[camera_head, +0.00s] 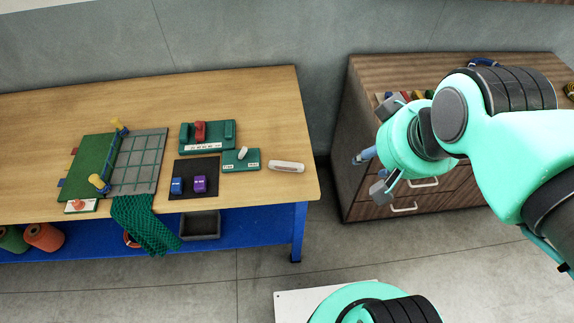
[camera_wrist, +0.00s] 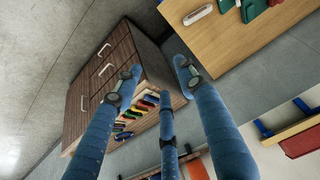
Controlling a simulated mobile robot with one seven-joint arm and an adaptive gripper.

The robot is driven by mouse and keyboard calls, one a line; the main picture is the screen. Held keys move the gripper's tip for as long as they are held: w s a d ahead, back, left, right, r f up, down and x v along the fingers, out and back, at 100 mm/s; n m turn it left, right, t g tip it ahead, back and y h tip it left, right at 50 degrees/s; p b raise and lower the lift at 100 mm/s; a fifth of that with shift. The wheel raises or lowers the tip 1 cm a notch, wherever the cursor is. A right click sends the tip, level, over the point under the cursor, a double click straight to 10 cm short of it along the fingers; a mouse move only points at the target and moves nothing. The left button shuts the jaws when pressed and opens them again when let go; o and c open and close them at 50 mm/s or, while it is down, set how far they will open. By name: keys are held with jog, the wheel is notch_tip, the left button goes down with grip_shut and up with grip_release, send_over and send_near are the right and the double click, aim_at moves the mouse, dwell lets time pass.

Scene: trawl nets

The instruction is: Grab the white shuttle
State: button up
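The white shuttle (camera_head: 286,166) is a small, long, rounded piece lying near the right end of the wooden table. It also shows at the top of the wrist view (camera_wrist: 198,14), on the table near its edge. My gripper (camera_head: 368,170) is in the air to the right of the table, in front of the drawer cabinet, apart from the shuttle. In the wrist view its blue fingers (camera_wrist: 160,82) are spread with nothing between them. In the head view my arm and wrist hide most of the fingers.
The wooden table (camera_head: 255,100) also holds a green block with a white knob (camera_head: 241,159), a black mat (camera_head: 206,165) with blue and purple pieces, and a green net (camera_head: 145,225) hanging over the front. A drawer cabinet (camera_head: 345,185) stands right. A floor gap separates them.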

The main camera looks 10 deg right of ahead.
jog(key=shift+o, duration=0.9)
jog(key=shift+w, duration=0.1)
jog(key=w+a+f+m+g+y+p, duration=0.1)
jog(key=w+a+f+m+p, duration=0.15)
jog(key=w+m, duration=0.35)
jog(key=w+a+f+m+g+p, duration=0.2)
jog(key=w+a+m+p, duration=0.15)
jog(key=w, duration=0.35)
jog(key=w+a+f+m+g+p, duration=0.1)
jog(key=w+a+f+m, duration=0.2)
jog(key=w+f+m, duration=0.1)
jog(key=w+a+f+m+g+p, duration=0.1)
jog(key=w+a+f+m+p, duration=0.1)
jog(key=w+a+f+m, duration=0.2)
notch_tip(320, 180, down, 4)
jog(key=m, duration=0.3)
jog(key=shift+w+f+y, duration=0.25)
jog(key=shift+w+y, duration=0.05)
jog(key=shift+y, duration=0.1)
jog(key=shift+f, duration=0.1)
jog(key=b, duration=0.2)
send_over(289, 166)
jog(key=shift+f, duration=4.15)
